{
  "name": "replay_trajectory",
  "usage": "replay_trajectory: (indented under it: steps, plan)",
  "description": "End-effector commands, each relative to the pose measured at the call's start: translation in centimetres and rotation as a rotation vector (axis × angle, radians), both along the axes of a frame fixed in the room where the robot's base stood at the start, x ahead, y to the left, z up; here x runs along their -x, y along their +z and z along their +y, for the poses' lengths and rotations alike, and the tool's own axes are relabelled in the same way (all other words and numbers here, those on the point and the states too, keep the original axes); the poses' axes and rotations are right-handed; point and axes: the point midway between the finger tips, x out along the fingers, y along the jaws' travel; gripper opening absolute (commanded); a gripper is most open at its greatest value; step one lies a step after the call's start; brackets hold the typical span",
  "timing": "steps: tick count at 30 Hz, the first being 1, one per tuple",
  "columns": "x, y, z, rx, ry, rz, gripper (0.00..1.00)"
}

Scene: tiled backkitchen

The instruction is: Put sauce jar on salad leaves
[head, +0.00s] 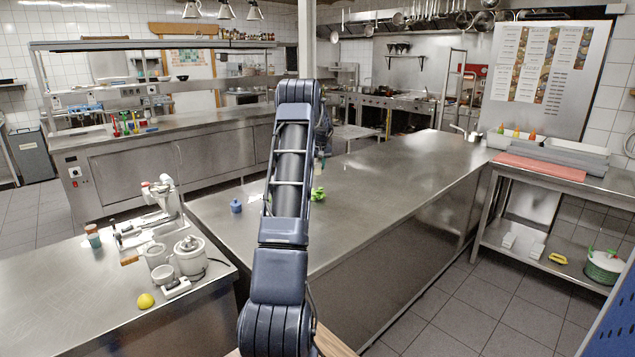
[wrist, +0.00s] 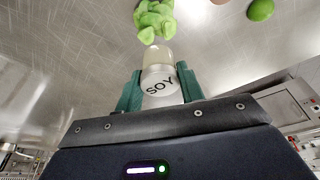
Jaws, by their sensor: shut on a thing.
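My gripper (wrist: 160,92) is shut on the sauce jar (wrist: 159,78), a pale jar with a white label reading SOY, held between two green fingers. The light green salad leaves (wrist: 154,18) lie on the steel counter just beyond the jar's top end in the wrist view. I cannot tell whether jar and leaves touch. In the head view the leaves (head: 318,193) show at the right side of my arm, on the middle counter.
A green lime-like fruit (wrist: 261,10) lies right of the leaves. A blue pot (head: 236,205) stands left of my arm on the steel counter (head: 400,180). A lemon (head: 146,301) and a white kitchen machine (head: 190,256) are on the front left counter. The middle counter's right part is clear.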

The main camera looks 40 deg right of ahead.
Motion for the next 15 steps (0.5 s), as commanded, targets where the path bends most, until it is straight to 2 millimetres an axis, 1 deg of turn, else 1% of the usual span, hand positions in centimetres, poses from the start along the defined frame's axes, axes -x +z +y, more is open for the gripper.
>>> replay_trajectory:
  steps: [1,4,11,15]
  plan:
    - [0.0,-1.0,0.0,-0.002,-0.001,0.001,0.14]
    - [0.0,-2.5,0.0,-0.002,0.0,0.001,0.14]
    - [0.0,-3.7,0.0,0.0,0.0,0.0,0.14]
    - [0.0,-5.2,0.1,-0.002,0.0,0.001,0.14]
